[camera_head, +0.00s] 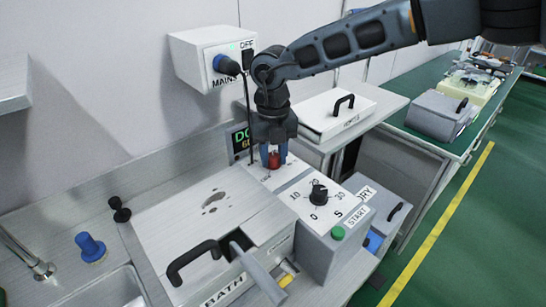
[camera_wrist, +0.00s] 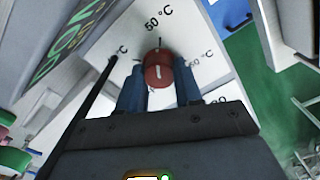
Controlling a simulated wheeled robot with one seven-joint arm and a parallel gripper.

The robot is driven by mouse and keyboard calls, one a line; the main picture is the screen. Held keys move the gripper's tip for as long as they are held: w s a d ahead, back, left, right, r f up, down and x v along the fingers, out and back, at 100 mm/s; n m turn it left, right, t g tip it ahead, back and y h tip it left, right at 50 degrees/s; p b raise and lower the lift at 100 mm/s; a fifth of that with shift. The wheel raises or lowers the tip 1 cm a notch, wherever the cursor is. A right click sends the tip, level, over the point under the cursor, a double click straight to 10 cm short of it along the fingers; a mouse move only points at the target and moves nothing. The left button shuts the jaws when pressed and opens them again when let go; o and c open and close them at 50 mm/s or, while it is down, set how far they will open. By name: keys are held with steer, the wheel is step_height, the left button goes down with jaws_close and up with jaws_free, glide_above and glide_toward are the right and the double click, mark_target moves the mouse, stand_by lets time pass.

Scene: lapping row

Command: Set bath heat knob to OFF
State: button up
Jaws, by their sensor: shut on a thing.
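The bath heat knob (camera_head: 273,160) is a small red knob on the white top of the control box, behind the black timer dial. In the wrist view the red knob (camera_wrist: 158,68) has a white line on its face, and a dark tick beside its rim points towards the "50 °C" mark. A "60 °C" mark is to its right. No OFF mark for this knob can be read. My gripper (camera_head: 273,155) reaches down from above, its blue fingers on both sides of the knob. In the wrist view my gripper (camera_wrist: 160,84) is shut on it.
A black timer dial (camera_head: 319,194) and green START button (camera_head: 338,233) are on the same box. The bath lid (camera_head: 210,215) with black handle lies left. A MAINS box (camera_head: 212,56) hangs on the wall behind. A small display (camera_head: 240,140) stands close beside my gripper.

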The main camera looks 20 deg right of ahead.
steer(key=n+b, duration=0.1)
steer(key=n, duration=0.3)
steer(key=shift+f+n, duration=0.1)
steer(key=shift+n, duration=0.2)
steer(key=n+b, duration=0.1)
steer(key=n, duration=0.2)
steer(key=shift+d+n, duration=0.1)
steer(key=shift+n, duration=0.2)
steer(key=n+b, duration=0.2)
steer(key=n, duration=0.5)
steer(key=shift+w, duration=0.15)
steer(key=n+b, duration=0.1)
steer(key=n, duration=0.3)
steer(key=n+b, duration=0.1)
steer(key=n, duration=0.2)
steer(key=shift+n, duration=0.3)
steer(key=n, duration=0.3)
steer(key=shift+w+b, duration=0.1)
steer(key=shift+b, duration=0.2)
steer(key=shift+n, duration=2.2)
steer(key=shift+b, duration=0.3)
